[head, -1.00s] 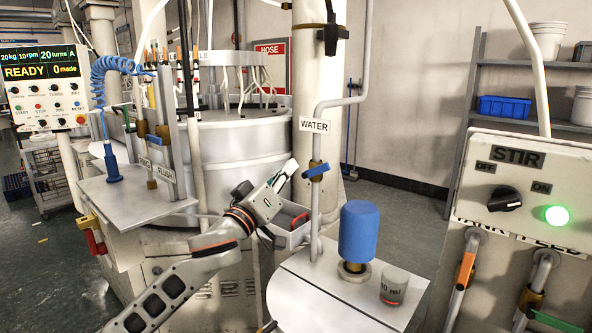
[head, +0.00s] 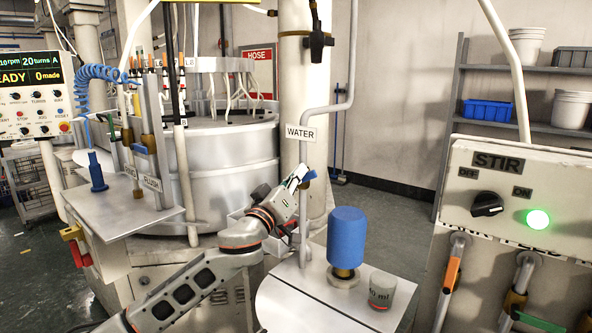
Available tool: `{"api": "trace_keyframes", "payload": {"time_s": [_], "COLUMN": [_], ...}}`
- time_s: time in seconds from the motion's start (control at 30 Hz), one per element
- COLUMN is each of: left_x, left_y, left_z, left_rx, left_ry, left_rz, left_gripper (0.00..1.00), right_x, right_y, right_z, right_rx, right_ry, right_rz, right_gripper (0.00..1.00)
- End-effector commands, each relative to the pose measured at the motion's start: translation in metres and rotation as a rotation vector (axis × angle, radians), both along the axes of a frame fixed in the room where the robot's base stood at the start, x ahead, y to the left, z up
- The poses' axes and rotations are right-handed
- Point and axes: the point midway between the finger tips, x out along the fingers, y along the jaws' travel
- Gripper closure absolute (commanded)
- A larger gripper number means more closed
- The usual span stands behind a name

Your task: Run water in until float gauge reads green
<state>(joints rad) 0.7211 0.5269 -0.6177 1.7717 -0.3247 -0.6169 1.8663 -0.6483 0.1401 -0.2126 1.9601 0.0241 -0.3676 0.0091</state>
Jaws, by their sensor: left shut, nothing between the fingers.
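The water pipe (head: 305,220) carries a label reading WATER (head: 300,133). Its valve has a blue lever (head: 310,175) below the label. My left gripper (head: 299,174) is shut and empty. Its fingertips overlap the blue lever from the left, and I cannot tell whether they touch it. The gripper hides part of the valve body. I cannot make out a float gauge with a green mark in this view. My right gripper is not in view.
The STIR panel (head: 519,196), with a lit green lamp (head: 537,219), is at right. A large round tank (head: 236,158) stands behind my arm.

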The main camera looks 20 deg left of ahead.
Motion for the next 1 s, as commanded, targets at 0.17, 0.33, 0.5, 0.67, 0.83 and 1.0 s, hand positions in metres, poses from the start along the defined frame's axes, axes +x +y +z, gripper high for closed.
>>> {"api": "trace_keyframes", "payload": {"time_s": [0.17, 0.33, 0.5, 0.67, 0.83, 1.0], "left_x": [-0.0002, -0.0002, -0.0006, -0.0009, -0.0012, -0.0020], "left_y": [0.0000, -0.0003, -0.0012, -0.0022, -0.0029, -0.0050], "left_z": [0.0002, -0.0004, -0.0016, -0.0025, -0.0036, -0.0064], "left_rx": [0.000, 0.007, 0.035, 0.053, 0.079, 0.131], "left_ry": [0.000, -0.002, -0.013, -0.019, -0.028, -0.048], "left_rz": [0.000, 0.000, 0.000, 0.000, 0.000, 0.000], "left_gripper": [1.00, 1.00, 1.00, 1.00, 1.00, 1.00], "right_x": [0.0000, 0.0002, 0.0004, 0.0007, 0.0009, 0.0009], "right_y": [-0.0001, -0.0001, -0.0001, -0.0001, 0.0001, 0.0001], "right_z": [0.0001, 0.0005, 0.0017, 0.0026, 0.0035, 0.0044], "right_rx": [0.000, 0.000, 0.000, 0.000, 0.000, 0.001], "right_ry": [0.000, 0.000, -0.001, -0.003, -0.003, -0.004], "right_rz": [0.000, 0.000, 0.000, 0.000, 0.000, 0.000], "right_gripper": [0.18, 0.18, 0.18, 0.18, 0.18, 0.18]}}
